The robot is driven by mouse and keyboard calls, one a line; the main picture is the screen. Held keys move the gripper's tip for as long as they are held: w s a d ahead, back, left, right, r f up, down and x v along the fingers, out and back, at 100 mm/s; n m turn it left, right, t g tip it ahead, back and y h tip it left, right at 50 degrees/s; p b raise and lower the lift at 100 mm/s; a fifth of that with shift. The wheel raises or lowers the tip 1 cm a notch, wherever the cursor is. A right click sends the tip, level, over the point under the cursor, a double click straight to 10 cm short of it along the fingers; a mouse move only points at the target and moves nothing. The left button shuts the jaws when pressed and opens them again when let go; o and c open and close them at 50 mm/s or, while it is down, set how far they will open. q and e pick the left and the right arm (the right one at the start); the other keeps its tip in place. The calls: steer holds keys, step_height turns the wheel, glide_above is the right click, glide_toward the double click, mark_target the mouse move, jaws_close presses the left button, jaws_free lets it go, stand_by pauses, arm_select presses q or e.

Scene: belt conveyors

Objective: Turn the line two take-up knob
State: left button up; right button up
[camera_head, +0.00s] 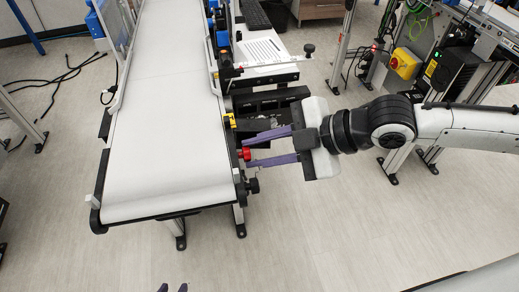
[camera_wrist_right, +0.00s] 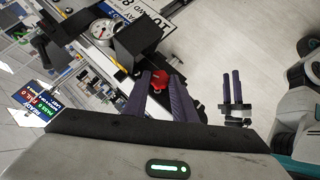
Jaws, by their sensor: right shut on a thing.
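The red take-up knob (camera_head: 245,154) sits on the right side of the belt conveyor (camera_head: 168,120), near its front end. My right gripper (camera_head: 246,152) reaches in from the right, with its purple fingers on either side of the knob. In the right wrist view, the red knob (camera_wrist_right: 160,77) shows between the two fingertips (camera_wrist_right: 160,82), and the fingers hold it.
A black knob (camera_head: 253,186) sticks out just in front of the red one. A yellow part (camera_head: 229,121) is on the conveyor side behind it. A dial gauge (camera_wrist_right: 102,30) shows in the wrist view. The floor (camera_head: 330,235) in front is clear.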

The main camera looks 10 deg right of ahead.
stand_by(0.4)
steer(key=o, duration=0.8)
steer(key=shift+a, duration=0.1)
steer(key=shift+c, duration=0.2)
steer(key=v, duration=1)
steer(key=shift+r, duration=0.1)
